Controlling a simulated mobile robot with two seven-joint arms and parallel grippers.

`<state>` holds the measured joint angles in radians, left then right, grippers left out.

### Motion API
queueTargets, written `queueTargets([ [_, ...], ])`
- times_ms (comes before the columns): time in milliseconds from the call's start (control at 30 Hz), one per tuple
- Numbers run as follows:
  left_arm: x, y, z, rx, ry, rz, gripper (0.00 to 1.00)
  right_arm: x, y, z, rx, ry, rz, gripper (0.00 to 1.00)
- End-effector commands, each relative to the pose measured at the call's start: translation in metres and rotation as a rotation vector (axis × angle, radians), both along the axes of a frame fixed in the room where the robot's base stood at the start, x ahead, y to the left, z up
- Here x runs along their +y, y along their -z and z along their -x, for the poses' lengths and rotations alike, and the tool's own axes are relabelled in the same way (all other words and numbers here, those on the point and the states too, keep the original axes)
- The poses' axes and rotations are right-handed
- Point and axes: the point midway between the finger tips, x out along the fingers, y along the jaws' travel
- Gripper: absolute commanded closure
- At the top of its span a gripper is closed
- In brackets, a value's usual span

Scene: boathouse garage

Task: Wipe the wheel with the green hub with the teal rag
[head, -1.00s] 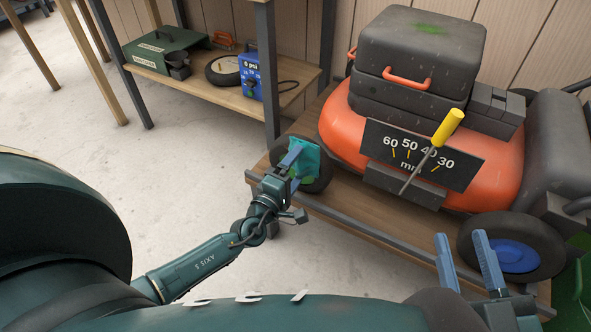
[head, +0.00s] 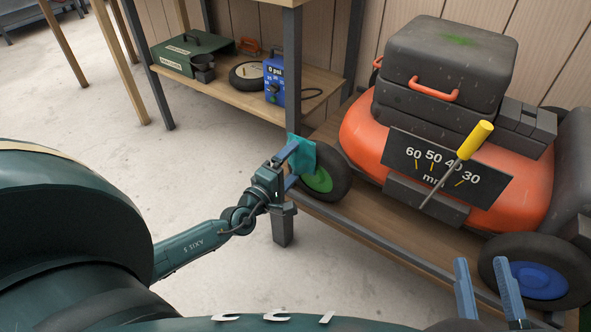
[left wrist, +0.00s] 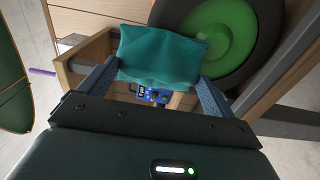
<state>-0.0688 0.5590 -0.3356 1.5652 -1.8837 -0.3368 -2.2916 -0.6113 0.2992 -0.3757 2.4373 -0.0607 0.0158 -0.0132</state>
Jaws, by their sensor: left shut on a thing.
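The wheel with the green hub (head: 333,172) is the front-left wheel of an orange mower on a wooden bench. It also shows at the top right of the left wrist view (left wrist: 228,38). My left gripper (head: 288,166) is shut on the teal rag (head: 301,155), which spans between its fingers in the left wrist view (left wrist: 163,56). The rag is at the left edge of the wheel and overlaps it in the head view; I cannot tell whether they touch. My right gripper (head: 484,290) is open and empty, in front of the wheel with the blue hub (head: 540,279).
A table leg (head: 290,80) stands close behind the left gripper. A shelf (head: 225,88) holds a green case (head: 192,52) and a blue gauge box (head: 287,80).

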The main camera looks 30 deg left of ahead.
Motion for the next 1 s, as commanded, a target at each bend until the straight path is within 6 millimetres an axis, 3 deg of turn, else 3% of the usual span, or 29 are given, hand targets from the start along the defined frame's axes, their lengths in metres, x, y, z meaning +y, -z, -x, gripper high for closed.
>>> queueTargets([
  [267,0.003,-0.003,0.0,-0.007,-0.007,-0.005,0.28,0.0,-0.001,0.0,0.0,0.0,0.0,0.64],
  [800,0.004,-0.001,0.052,0.0,-0.001,-0.003,0.28,0.0,-0.012,0.0,0.0,0.0,0.0,0.64],
  [1000,0.005,0.0,0.06,-0.001,0.0,-0.002,0.28,0.0,-0.013,0.0,0.0,0.0,0.0,0.64],
])
